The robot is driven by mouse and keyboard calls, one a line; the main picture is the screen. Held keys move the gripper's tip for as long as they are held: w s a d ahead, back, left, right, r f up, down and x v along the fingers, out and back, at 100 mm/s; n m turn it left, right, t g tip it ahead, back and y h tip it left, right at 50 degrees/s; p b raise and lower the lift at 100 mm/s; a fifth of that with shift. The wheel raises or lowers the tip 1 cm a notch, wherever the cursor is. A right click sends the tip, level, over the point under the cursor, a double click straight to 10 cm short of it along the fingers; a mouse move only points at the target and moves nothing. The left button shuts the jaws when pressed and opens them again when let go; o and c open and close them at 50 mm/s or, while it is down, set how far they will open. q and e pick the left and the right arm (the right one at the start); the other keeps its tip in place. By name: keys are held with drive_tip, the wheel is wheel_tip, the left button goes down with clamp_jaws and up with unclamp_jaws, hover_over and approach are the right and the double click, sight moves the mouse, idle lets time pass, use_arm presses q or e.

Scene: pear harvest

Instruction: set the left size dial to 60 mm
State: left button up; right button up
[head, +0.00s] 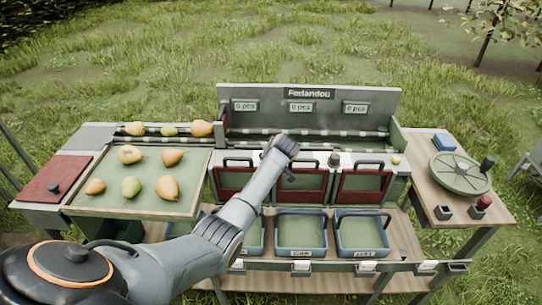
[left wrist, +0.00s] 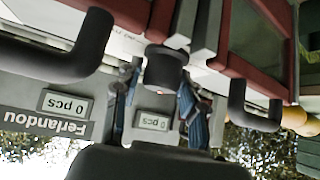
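In the left wrist view, which looks upside down, a dark round dial knob (left wrist: 164,68) sits on the pale panel between two red flaps. By the signs around it, this is the left size dial. In the head view my arm hides it; its scale and setting cannot be read. My left gripper (left wrist: 155,95) is open, its blue-padded fingers apart on either side of the knob; whether they touch it I cannot tell. In the head view the left gripper (head: 289,176) is small, at the sorter front. The right dial (head: 334,159) stands further right. My right gripper is not in view.
The sorter has red flaps (head: 362,185) with dark protruding handles, close beside the gripper in the wrist view (left wrist: 250,105). Blue crates (head: 363,252) stand below. A tray (head: 190,205) with several pears is at left. A round green turntable (head: 460,178) is at right.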

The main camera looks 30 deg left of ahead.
use_arm(q)
drive_tip(key=shift+o, duration=0.5)
drive_tip(key=shift+d+r, duration=0.1)
drive_tip(key=v, duration=1.1)
drive_tip(key=shift+s+d+r, duration=0.2)
drive_tip(key=shift+d+r, duration=0.05)
drive_tip(key=shift+d, duration=0.05)
